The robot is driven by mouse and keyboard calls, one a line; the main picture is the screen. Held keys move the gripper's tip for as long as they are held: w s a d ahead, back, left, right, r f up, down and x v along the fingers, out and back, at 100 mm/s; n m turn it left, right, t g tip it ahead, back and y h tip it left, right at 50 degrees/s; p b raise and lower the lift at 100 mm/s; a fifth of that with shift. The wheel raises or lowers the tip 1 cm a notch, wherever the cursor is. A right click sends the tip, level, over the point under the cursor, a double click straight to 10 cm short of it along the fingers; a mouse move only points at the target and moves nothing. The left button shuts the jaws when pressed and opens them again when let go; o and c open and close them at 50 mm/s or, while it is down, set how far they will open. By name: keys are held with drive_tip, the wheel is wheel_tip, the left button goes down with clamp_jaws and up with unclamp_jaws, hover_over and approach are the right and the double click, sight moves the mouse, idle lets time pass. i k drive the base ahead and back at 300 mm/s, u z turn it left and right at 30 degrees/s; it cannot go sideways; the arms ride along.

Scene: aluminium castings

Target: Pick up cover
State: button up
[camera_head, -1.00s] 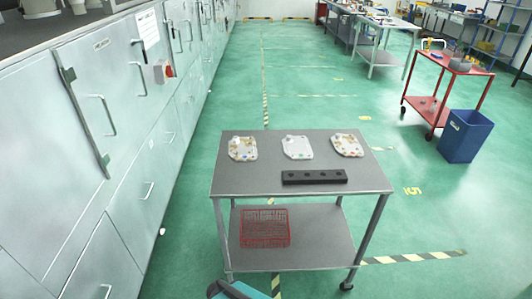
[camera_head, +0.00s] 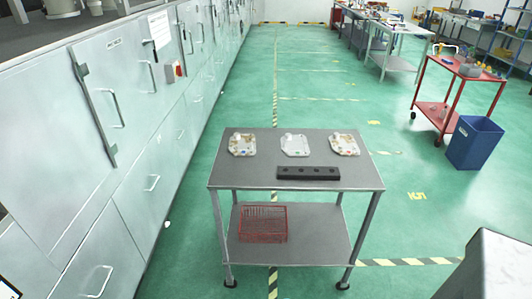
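Three flat, pale cover-like castings lie in a row along the back half of a grey trolley's top (camera_head: 232,176). The left casting (camera_head: 242,144) has brownish patches. The middle casting (camera_head: 294,145) is plainer and whiter. The right casting (camera_head: 344,144) also has brownish patches. They lie apart from each other, and nothing is touching them from above. Small coloured spots show on them, too small to make out. I cannot tell which one is the cover. My gripper is not in view.
A black bar with holes (camera_head: 308,173) lies in front of the castings. A red wire basket (camera_head: 263,223) sits on the lower shelf. Grey cabinets line the left. A blue bin (camera_head: 474,143) and red cart (camera_head: 456,95) stand right. Green floor is open around the trolley.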

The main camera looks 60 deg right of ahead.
sight(291, 145)
drive_tip(key=u, duration=0.15)
drive_tip(key=k, duration=0.7)
drive_tip(key=z, duration=0.2)
drive_tip(key=i, duration=1.7)
drive_tip(key=u, duration=0.25)
